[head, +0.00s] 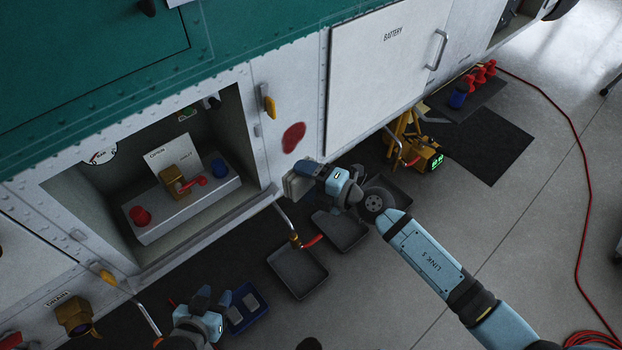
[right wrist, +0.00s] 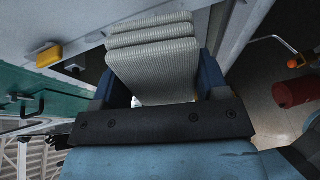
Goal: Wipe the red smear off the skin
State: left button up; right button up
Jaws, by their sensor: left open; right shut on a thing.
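The red smear (head: 293,137) is an oval patch on the white skin (head: 290,80), between the open bay and the battery door. My right gripper (head: 312,178) is shut on a folded pale cloth (head: 295,188), just below the smear and apart from it. In the right wrist view the ribbed, layered cloth (right wrist: 155,60) sits between the blue fingers of my right gripper (right wrist: 158,85). The smear cannot be made out there. My left gripper (head: 212,302) is open at the lower left, low beside the skin, over the dark mat near a blue tray.
The battery door (head: 375,70) has a protruding handle (head: 437,49). Grey trays (head: 298,272) and a yellow device (head: 418,150) stand below. A red hose (head: 577,200) crosses the floor at right.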

aim_at(281, 151)
jog(key=shift+w+d+f+m+t+h, duration=0.25)
jog(key=shift+w+f+m+t+h, duration=0.3)
jog(key=shift+t, duration=0.55)
jog(key=shift+w+d+f+m+t, duration=0.25)
jog(key=shift+w+d+m+t, duration=0.15)
jog(key=shift+m+t, duration=0.35)
jog(key=shift+w+d+b+x, duration=0.15)
jog(key=shift+b+x, duration=0.1)
jog(key=shift+x, duration=0.75)
jog(key=shift+w+d+b+x, duration=0.1)
jog(key=shift+b+x, duration=0.2)
jog(key=shift+x, duration=0.65)
jog(key=shift+w+d+b+x, duration=0.15)
jog(key=shift+b+x, duration=0.1)
jog(key=shift+x, duration=0.75)
jog(key=shift+x, duration=0.85)
jog(key=shift+w+d+f, duration=0.1)
jog(key=shift+d, duration=0.05)
